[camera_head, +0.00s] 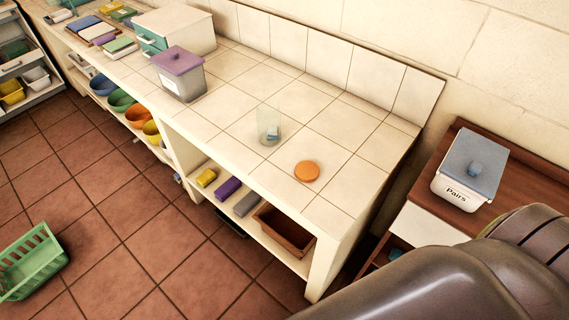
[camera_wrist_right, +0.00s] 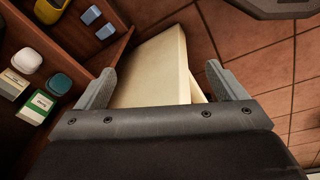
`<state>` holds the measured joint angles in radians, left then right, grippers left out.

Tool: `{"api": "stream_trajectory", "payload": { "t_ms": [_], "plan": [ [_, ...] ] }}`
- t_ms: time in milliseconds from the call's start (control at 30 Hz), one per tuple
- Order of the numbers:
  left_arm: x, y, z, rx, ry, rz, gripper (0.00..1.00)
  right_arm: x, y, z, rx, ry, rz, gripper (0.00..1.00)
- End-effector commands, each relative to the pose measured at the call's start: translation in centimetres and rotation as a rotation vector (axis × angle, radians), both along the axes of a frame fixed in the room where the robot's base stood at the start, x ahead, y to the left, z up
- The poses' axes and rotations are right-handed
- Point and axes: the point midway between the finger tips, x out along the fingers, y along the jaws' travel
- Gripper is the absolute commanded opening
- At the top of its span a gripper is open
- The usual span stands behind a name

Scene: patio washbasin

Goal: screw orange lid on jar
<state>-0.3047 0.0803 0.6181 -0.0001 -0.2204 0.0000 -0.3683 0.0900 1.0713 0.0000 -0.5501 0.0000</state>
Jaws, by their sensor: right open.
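The orange lid (camera_head: 306,172) lies flat on the tiled counter (camera_head: 340,122), near its front right end. The clear jar (camera_head: 269,126) stands upright and open on the counter, to the left of the lid and a little farther back. Something small and bluish shows inside the jar. Lid and jar are apart. My right gripper (camera_wrist_right: 164,85) shows in the right wrist view with its two fingers spread wide and nothing between them. Neither lid nor jar shows in that view. In the head view my right arm fills the lower right corner, and its gripper is hidden. My left gripper is not in view.
A purple-lidded container (camera_head: 180,75) and a white box (camera_head: 175,30) stand farther left on the counter. A blue-lidded "Pairs" container (camera_head: 470,168) stands on the wooden cabinet at right. A green crate (camera_head: 30,262) is on the floor. The counter around jar and lid is clear.

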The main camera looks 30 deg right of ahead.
Motion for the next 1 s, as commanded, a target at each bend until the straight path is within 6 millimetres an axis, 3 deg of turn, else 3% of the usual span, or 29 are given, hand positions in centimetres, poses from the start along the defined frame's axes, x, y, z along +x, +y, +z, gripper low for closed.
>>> {"api": "stream_trajectory", "payload": {
  "t_ms": [33,300,567,767,900,1000],
  "plan": [
    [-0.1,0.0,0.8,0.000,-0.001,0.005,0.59,1.2,0.0,1.8,-0.002,-0.011,0.006,0.91],
    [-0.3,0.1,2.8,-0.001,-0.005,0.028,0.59,6.3,0.2,10.1,-0.013,-0.047,0.030,0.91],
    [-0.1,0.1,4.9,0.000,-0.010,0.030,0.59,9.4,0.4,19.5,-0.024,-0.080,0.048,0.91],
    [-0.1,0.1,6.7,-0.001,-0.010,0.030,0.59,11.3,0.7,27.8,-0.035,-0.098,0.104,0.91],
    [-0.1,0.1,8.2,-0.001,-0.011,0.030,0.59,13.3,1.3,34.5,-0.053,-0.092,0.246,0.91],
    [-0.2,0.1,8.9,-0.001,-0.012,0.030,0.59,15.6,1.7,37.4,-0.069,-0.057,0.435,0.91]
  ]
}}
